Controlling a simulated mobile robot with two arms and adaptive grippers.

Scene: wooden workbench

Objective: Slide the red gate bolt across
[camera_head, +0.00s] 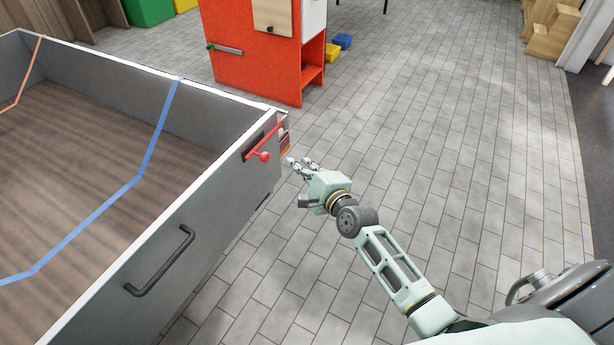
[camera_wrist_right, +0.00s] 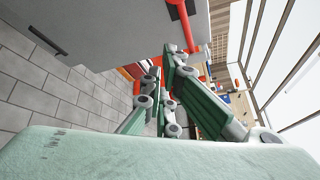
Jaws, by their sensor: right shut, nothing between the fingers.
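The red gate bolt (camera_head: 272,139) is a thin bar with a round knob, mounted near the top right corner of the grey panel (camera_head: 222,190). In the right wrist view the red bolt (camera_wrist_right: 187,22) shows at the top, against the grey panel. My right gripper (camera_head: 299,163) is shut and empty. It is just right of the bolt's knob in the head view, apart from it. In the right wrist view its fingers (camera_wrist_right: 163,88) show below the bolt. My left gripper is out of view.
The panel carries a dark handle (camera_head: 160,264) lower left. Behind it is a walled enclosure with a brown wooden floor (camera_head: 75,150). A red cabinet (camera_head: 245,60) stands at the back. The tiled floor (camera_head: 480,180) to the right is clear.

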